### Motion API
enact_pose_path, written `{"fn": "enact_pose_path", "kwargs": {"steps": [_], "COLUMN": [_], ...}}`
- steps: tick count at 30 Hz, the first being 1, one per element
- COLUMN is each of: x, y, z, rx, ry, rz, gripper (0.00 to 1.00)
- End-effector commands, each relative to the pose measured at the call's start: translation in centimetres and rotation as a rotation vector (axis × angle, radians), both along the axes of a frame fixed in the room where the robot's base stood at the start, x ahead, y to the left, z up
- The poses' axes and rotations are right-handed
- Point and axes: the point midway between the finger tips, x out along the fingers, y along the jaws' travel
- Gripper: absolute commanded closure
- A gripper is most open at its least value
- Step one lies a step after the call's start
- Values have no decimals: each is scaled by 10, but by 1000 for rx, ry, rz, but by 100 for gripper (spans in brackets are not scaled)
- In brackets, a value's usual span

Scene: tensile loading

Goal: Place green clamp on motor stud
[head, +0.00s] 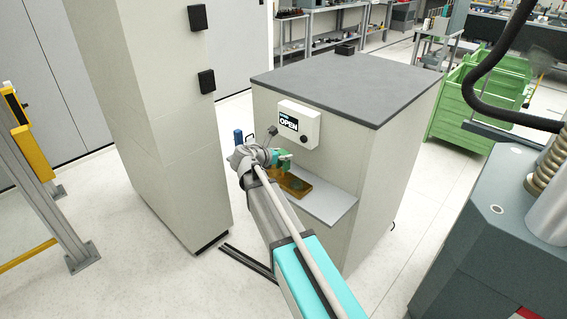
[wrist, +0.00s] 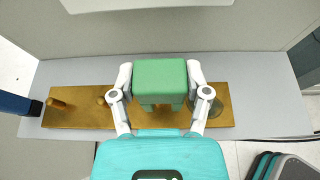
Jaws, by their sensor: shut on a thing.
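The green clamp (wrist: 160,74) is a block with rounded edges, held between the two fingers of my gripper (wrist: 160,88). In the wrist view it is over a brown board, and I cannot tell whether it touches it. In the head view the clamp (head: 283,159) shows beside my gripper (head: 268,158), above the shelf at the cabinet front. The brown board (wrist: 75,118) has a peg (wrist: 57,104) at its left, another near the left finger, and a dark round part (wrist: 208,106) by the right finger. I cannot identify the motor stud.
The board lies on a grey shelf (head: 333,208) on a cabinet (head: 385,150) with an "OPEN" display (head: 289,122). A blue part (wrist: 14,104) is left of the board. A tall light cabinet (head: 150,110) stands left, a dark machine (head: 490,230) right.

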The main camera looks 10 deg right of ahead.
Motion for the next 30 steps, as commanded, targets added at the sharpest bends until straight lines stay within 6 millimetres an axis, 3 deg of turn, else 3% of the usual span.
{"fn": "enact_pose_path", "kwargs": {"steps": [6, 15, 30], "x": [10, 8, 8], "y": [-1, -1, -1], "z": [-14, -37, -40], "rx": [0, 0, 0], "ry": [0, 0, 0], "rz": [0, 0, 0], "gripper": [96, 96, 96]}}
